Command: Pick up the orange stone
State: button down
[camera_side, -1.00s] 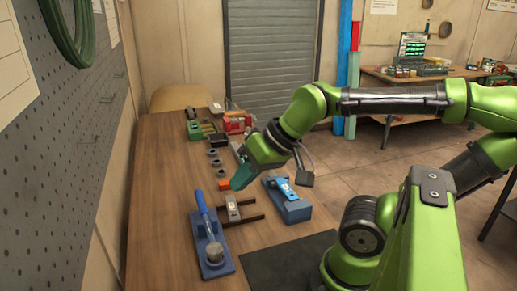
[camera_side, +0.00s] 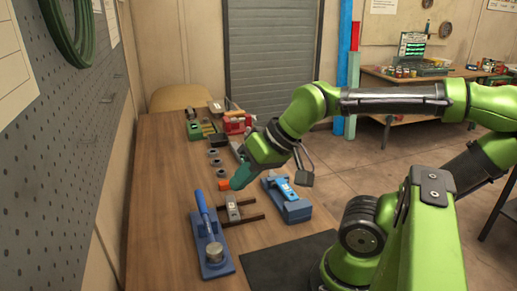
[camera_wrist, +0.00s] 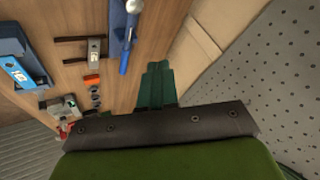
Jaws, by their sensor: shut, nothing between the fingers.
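The orange stone (camera_side: 225,185) is a small block on the wooden table, at the near end of a row of small dark rings. It also shows in the wrist view (camera_wrist: 92,80), left of my fingers. My gripper (camera_side: 237,184) has teal fingers that point down, close beside the stone on its right in the side view. In the wrist view the fingers (camera_wrist: 157,75) are together with nothing between them. The stone is not between them. The height of the fingertips above the table is hard to tell.
A blue hammer fixture (camera_side: 213,245) stands in front on the table (camera_side: 165,215), beside a grey block on dark rails (camera_side: 233,208). A blue vise-like block (camera_side: 290,200) stands right. Dark rings (camera_side: 214,152), a green tool and a red box (camera_side: 235,124) lie behind. The table's left side is clear.

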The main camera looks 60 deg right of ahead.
jog(key=shift+c, duration=1.1)
grip_release()
